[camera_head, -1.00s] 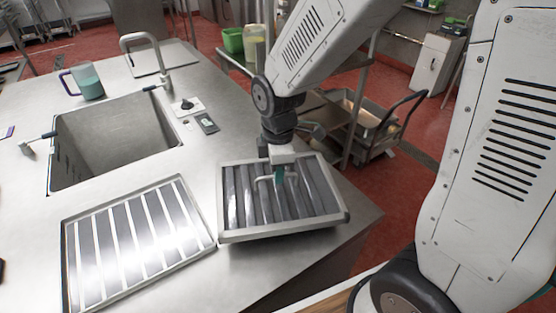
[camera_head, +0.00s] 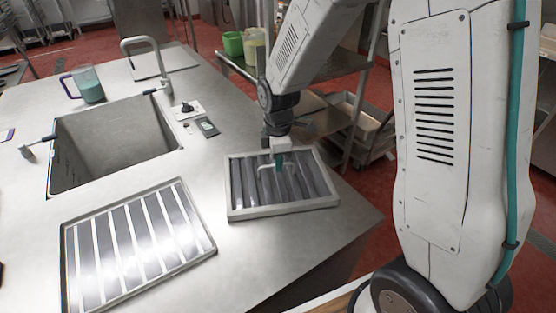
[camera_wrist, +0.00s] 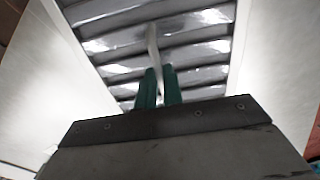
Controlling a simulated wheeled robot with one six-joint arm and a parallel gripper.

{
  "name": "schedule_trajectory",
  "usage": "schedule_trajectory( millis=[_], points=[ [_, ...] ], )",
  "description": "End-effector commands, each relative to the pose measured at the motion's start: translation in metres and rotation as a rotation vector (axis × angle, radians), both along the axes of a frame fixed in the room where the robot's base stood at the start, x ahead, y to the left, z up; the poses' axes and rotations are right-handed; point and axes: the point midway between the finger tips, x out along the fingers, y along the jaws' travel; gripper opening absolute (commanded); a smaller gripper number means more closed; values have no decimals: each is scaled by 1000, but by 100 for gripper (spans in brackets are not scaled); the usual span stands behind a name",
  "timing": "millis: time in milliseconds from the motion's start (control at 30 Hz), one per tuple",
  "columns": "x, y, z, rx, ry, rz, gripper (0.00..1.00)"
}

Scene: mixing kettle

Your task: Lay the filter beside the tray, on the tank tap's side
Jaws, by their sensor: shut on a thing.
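The filter (camera_head: 300,208) is a framed panel with dark slats and a wire handle. It is over the right part of the steel counter; I cannot tell whether it touches the top. My gripper (camera_head: 279,166) is shut on its handle, and the wrist view shows the green fingertips (camera_wrist: 160,88) at the handle (camera_wrist: 153,48).
The sink (camera_head: 115,145) opens at the left of the counter. A small dark device (camera_head: 207,127) lies between the sink and the filter. A jug with teal liquid (camera_head: 88,88) stands at the back left. The counter's front right is clear to its edge.

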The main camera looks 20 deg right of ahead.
Motion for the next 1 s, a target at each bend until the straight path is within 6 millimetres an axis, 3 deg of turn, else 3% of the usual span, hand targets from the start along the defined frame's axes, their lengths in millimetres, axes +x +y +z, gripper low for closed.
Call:
schedule_trajectory(
  millis=[267,300,333,367,733,1000],
  points=[
    [0,0,-1,0,-2,0,0],
    [0,0,-1,0,-1,0,20],
    [0,0,-1,0,-1,0,28],
    [0,0,-1,0,-1,0,30],
    [0,0,6,0,-3,0,30],
    [1,0,58,1,-6,0,30]
  ],
)
